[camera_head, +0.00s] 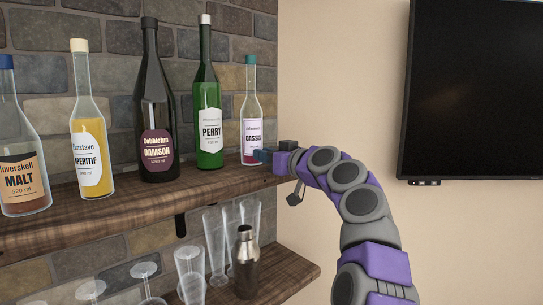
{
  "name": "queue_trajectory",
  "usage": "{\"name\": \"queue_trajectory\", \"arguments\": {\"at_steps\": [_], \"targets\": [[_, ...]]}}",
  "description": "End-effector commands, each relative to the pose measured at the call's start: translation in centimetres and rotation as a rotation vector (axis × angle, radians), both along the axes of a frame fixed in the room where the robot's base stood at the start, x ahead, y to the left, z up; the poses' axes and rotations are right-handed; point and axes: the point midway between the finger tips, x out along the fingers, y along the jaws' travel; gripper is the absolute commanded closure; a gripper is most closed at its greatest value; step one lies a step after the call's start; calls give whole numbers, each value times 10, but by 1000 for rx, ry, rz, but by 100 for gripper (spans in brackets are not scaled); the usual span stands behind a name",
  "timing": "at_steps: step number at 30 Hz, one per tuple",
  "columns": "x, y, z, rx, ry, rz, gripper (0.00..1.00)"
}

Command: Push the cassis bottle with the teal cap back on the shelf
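The cassis bottle (252,110) stands upright at the right end of the upper wooden shelf (130,197). It is clear glass with a teal cap, a white-topped label reading CASSIS and purple-red contents. My gripper (264,155) is at the right end of this shelf, low beside the bottle's right side. Its dark blue finger part overlaps the bottle's lower right edge in the picture. I cannot tell whether it touches the glass. The finger gap is not clear at this size, so open or shut cannot be told.
Left of the cassis stand a green PERRY bottle (209,105), a dark DAMSON bottle (154,110), a yellow APERITIF bottle (90,130) and a MALT bottle (22,150). A lower shelf (285,278) holds glasses and a metal shaker (245,265). A stone wall is behind; a screen (475,90) hangs right.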

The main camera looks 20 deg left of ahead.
Motion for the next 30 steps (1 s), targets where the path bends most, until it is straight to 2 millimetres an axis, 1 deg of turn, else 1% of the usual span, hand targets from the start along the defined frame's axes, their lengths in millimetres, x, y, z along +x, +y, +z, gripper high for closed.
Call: {"name": "queue_trajectory", "arguments": {"at_steps": [9,13,21,30], "targets": [[4,11,-2,-3,1,-1,79],[3,9,-3,-2,1,-1,79],[-6,-14,-4,-1,-2,-1,79],[-17,-41,-2,3,-3,-2,79]]}}
